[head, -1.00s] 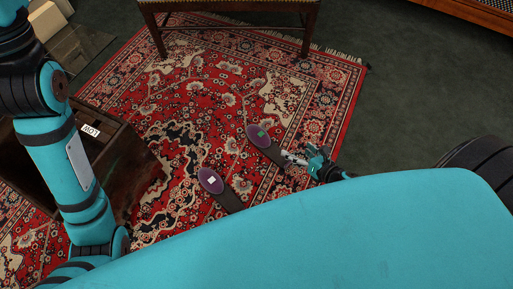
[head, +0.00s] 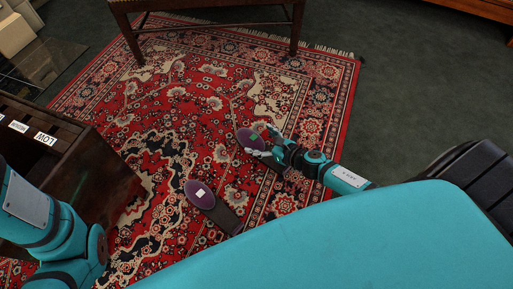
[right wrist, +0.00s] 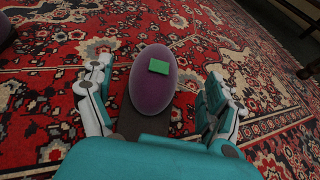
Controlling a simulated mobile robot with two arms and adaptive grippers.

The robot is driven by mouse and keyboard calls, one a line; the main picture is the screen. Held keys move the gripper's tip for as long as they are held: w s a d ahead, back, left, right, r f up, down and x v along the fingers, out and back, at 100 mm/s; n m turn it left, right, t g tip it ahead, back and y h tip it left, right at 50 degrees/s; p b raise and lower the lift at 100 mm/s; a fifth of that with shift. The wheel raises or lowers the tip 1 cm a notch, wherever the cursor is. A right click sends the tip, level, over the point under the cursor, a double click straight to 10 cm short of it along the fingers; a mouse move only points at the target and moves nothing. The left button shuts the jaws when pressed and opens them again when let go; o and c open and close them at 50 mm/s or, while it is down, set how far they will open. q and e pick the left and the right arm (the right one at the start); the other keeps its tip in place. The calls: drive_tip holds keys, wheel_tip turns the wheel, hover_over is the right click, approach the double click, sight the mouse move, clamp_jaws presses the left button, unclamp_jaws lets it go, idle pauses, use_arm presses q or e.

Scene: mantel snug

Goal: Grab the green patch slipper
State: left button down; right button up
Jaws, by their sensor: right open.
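The green patch slipper has a purple oval toe (head: 251,140) and a dark sole, and lies on the red patterned rug. It also shows in the right wrist view (right wrist: 153,88), with its green patch on top. My right gripper (head: 266,140) is open over the slipper. In the right wrist view its two fingers (right wrist: 157,90) stand apart on either side of the slipper, with gaps between. The slipper's rear end is hidden behind my gripper's palm. A second purple slipper with a white patch (head: 200,194) lies to the left and nearer. My left gripper is out of view.
A dark wooden rack (head: 94,182) with labels, one reading LOW, stands at the left. A wooden stool or bench (head: 205,21) stands at the back of the rug. The rug (head: 297,118) is open around the slippers.

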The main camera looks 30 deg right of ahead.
sight(249, 137)
drive_tip(key=shift+w+a+f, duration=0.2)
drive_tip(key=shift+w+f, duration=0.1)
drive_tip(key=shift+w, duration=0.25)
drive_tip(key=b+x, duration=0.1)
drive_tip(key=x, duration=0.1)
drive_tip(key=b+x, duration=0.2)
drive_tip(key=shift+w+a+f, duration=0.1)
drive_tip(key=shift+f, duration=0.25)
drive_tip(key=shift+w+a+b, duration=0.15)
drive_tip(key=shift+w+b, duration=0.05)
drive_tip(key=shift+b, duration=0.1)
drive_tip(key=shift+c, duration=0.4)
drive_tip(key=c, duration=1.3)
